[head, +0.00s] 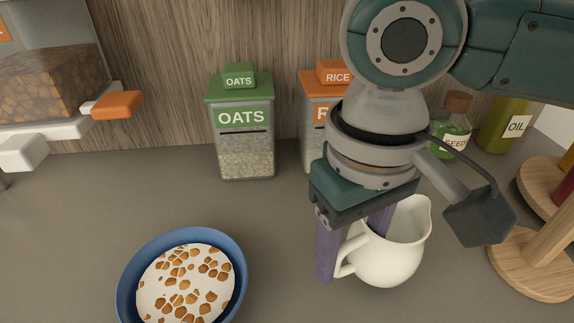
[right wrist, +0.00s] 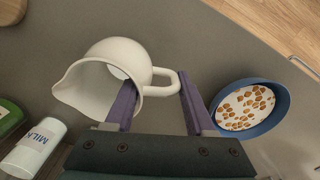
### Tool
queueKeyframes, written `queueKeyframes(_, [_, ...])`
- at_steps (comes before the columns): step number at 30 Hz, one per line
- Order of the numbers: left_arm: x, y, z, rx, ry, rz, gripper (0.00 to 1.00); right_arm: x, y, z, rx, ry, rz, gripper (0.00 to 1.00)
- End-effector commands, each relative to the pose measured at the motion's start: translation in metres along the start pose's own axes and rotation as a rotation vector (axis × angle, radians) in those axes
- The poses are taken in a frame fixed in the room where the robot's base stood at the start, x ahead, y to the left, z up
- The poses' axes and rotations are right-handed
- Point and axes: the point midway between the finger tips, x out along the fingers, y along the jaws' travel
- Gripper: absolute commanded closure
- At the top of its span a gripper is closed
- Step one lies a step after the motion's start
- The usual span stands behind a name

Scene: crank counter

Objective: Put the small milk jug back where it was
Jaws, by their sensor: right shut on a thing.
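The small white milk jug (head: 395,255) is at the right of the head view, upright or nearly so. In the right wrist view the jug (right wrist: 105,75) shows its open mouth and spout to the left and its handle to the right. My right gripper (head: 352,250) points down at the jug, with one purple finger outside the handle and the other at the rim. The right wrist view shows the gripper (right wrist: 158,100) with the handle between its fingers. I cannot tell whether the jug's base touches the counter. My left gripper is out of view.
A blue bowl (head: 240,270) of cereal in milk stands left of the jug. Behind are the oats box (head: 245,150), rice box (head: 313,90), seeds jar (head: 452,130) and oil bottle (head: 505,125). A wooden stand (head: 530,265) is right. A milk bottle (right wrist: 35,148) shows in the wrist view.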

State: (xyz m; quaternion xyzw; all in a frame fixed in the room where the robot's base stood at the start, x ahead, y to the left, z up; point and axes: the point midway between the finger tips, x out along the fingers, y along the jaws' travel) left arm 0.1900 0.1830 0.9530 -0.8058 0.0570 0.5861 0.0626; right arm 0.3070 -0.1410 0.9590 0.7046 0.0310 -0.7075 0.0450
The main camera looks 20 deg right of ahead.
Motion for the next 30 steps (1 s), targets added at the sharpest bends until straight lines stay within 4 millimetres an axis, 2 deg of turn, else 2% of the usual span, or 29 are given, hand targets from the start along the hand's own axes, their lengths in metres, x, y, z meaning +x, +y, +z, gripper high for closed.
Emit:
queueKeyframes(1, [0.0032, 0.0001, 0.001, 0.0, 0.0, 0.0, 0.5, 0.0087, -0.0002, 0.0002, 0.001, -0.001, 0.0, 1.0])
queueKeyframes(3, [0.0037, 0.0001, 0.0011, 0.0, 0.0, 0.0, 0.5, 0.0139, -0.0005, 0.0003, 0.0, -0.001, 0.0, 1.0])
queueKeyframes(14, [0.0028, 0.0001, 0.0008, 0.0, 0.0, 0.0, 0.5, 0.0165, -0.0006, -0.0001, 0.0, 0.0, -0.001, 1.0])
queueKeyframes(15, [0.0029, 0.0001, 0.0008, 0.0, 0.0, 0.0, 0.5, 0.0175, -0.0007, -0.0001, 0.001, 0.0, -0.001, 0.44])
queueKeyframes(23, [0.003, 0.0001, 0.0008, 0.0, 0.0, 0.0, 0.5, 0.0171, -0.0005, -0.0001, 0.0, 0.0, -0.001, 0.15])
queueKeyframes(30, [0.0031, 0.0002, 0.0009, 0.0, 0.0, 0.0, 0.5, 0.0165, -0.0004, -0.0002, 0.0, 0.001, -0.001, 0.15])
